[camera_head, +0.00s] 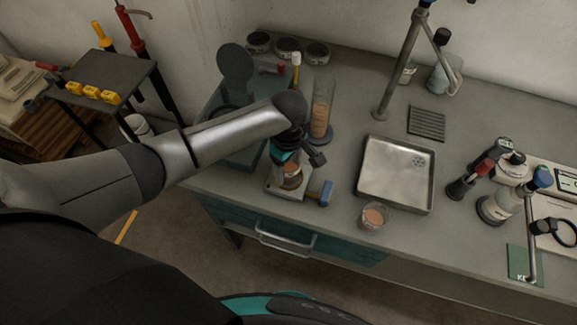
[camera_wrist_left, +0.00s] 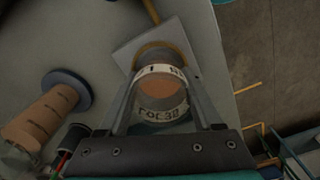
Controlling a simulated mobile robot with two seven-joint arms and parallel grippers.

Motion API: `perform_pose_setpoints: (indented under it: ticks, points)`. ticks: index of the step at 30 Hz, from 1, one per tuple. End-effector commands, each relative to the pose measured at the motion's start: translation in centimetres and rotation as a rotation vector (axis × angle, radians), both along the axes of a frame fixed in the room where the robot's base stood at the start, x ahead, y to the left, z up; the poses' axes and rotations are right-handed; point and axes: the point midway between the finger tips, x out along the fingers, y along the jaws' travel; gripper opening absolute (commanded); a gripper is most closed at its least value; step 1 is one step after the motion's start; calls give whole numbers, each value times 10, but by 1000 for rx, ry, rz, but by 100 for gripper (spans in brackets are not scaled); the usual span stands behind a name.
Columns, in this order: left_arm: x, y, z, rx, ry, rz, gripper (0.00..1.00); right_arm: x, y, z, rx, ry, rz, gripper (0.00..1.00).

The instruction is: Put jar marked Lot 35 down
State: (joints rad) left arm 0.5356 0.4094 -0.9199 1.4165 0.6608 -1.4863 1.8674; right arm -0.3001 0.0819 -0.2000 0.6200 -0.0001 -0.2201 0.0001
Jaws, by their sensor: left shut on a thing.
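My left gripper (camera_head: 288,165) is shut on a glass jar (camera_head: 291,177) with brownish contents and a white label band. In the left wrist view the jar (camera_wrist_left: 163,92) sits between the two fingers; its lettering is only partly legible. The jar is over a small pale square plate (camera_head: 273,187) at the bench's front edge. In the left wrist view the plate (camera_wrist_left: 128,52) shows a brownish ring beside the jar. I cannot tell whether the jar touches the plate. My right gripper is out of view.
A tall brown-filled cylinder (camera_head: 321,112) stands behind the gripper. A blue-handled tool (camera_head: 325,193) lies right of the plate. A metal tray (camera_head: 394,172) and another small jar (camera_head: 374,216) are farther right. Bare bench (camera_head: 343,165) lies between plate and tray.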

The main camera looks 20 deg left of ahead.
Motion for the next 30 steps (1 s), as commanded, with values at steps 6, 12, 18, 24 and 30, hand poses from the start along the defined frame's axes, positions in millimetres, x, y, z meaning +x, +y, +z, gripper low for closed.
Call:
perform_pose_setpoints:
  ticks: [6,12,18,24,30]
  points:
    - [0,-1,-3,-1,0,0,72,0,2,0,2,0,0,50]
    - [0,0,-3,-1,0,0,95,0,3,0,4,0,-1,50]
    - [0,0,-3,0,0,0,96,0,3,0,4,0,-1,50]
    - [1,0,7,-1,-3,0,96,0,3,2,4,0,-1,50]
    - [1,-1,47,-4,-4,-1,96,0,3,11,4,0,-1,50]
